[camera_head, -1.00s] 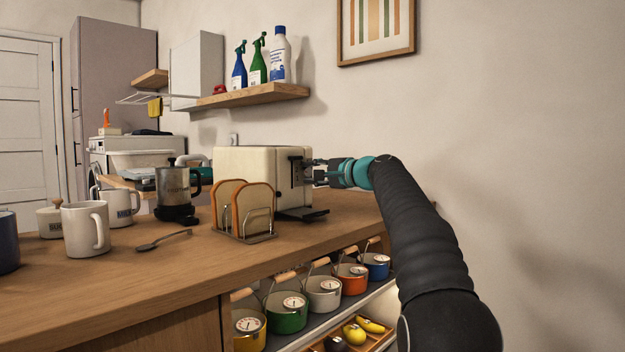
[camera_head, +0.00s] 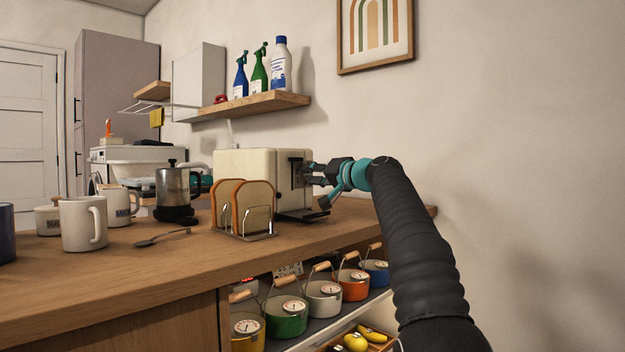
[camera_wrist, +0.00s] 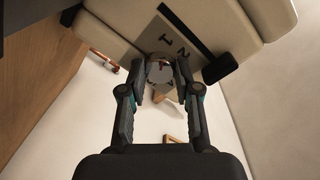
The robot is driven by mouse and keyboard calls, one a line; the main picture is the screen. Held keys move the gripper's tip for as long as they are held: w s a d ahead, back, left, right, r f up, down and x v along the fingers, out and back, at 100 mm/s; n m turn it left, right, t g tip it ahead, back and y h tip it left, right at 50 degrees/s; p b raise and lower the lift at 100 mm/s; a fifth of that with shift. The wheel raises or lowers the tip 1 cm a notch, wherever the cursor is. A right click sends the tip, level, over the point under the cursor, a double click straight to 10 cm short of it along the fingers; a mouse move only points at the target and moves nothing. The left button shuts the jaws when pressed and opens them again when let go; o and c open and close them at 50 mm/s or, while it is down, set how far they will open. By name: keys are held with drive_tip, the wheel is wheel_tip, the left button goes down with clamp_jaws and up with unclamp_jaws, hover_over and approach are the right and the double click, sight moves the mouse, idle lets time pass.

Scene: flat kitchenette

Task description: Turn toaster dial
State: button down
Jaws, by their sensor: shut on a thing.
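The cream toaster (camera_head: 238,163) stands on the wooden counter, with its dark-slotted end panel facing right toward my gripper. The wrist view shows this cream body (camera_wrist: 120,15) with a grey panel marked with numerals. My gripper (camera_head: 310,172) is at that end panel. In the wrist view its fingertips (camera_wrist: 163,68) are shut on the small grey dial (camera_wrist: 159,74), one finger on each side. The dial is hidden by the fingers in the head view. A dark lever (camera_wrist: 220,69) sits right of the dial in the wrist view.
A toast rack (camera_head: 245,234) with bread slices stands in front of the toaster on the counter (camera_head: 150,268). A kettle-like pot (camera_head: 173,186), a white mug (camera_head: 83,224) and a spoon (camera_head: 160,238) are to the left. Several small pots line the shelf below.

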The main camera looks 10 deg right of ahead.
idle(0.3)
drive_tip(key=shift+f, duration=0.1)
drive_tip(key=c, duration=0.8)
unclamp_jaws()
drive_tip(key=shift+s, duration=0.15)
drive_tip(key=v, duration=1.2)
